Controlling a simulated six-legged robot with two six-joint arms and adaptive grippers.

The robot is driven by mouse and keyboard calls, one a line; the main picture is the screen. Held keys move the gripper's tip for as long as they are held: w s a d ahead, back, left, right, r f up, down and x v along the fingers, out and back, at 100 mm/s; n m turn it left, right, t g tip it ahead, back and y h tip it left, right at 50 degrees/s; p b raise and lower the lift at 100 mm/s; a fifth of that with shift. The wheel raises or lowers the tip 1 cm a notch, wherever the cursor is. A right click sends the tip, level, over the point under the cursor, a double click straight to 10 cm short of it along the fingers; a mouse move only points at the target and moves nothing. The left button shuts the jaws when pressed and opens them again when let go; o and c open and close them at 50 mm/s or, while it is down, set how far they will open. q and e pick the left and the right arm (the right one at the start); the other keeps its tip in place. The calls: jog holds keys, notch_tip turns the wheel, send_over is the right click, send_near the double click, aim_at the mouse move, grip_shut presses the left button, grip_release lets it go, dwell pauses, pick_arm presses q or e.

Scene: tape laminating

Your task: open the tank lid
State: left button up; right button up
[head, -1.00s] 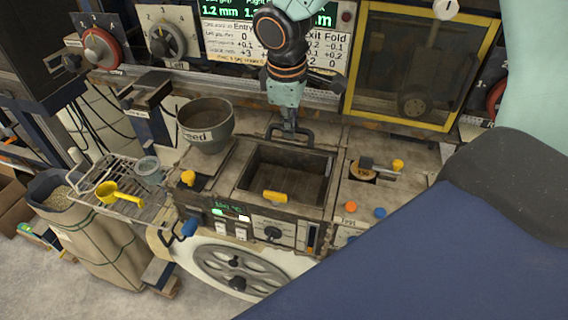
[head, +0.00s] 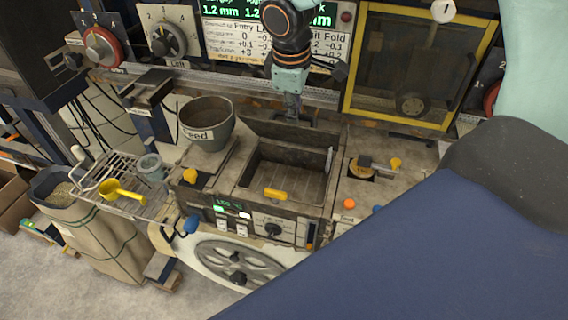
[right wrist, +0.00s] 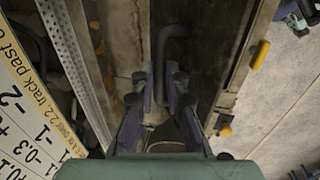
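The tank (head: 240,197) is in the middle of the head view, with its dark ribbed inside showing. The tank lid (head: 262,131) stands tilted up along the back edge of the opening as a dark panel. My right gripper (head: 292,117) points down at the back of the lid. In the right wrist view the right gripper (right wrist: 165,85) has its fingers close together on both sides of the dark bar handle (right wrist: 177,32) of the lid. The handle is hidden in the head view. My left gripper is not in view.
A feed bowl (head: 207,118) stands left of the tank. A wire rack with a yellow scoop (head: 118,190) is farther left. A yellow-framed window (head: 420,65) and a control panel are behind. My own arm covers the lower right.

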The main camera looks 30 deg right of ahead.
jog(key=o, duration=0.4)
jog(key=shift+s, duration=0.1)
jog(key=shift+c, duration=0.2)
jog(key=shift+r, duration=3.75)
jog(key=shift+a, duration=0.15)
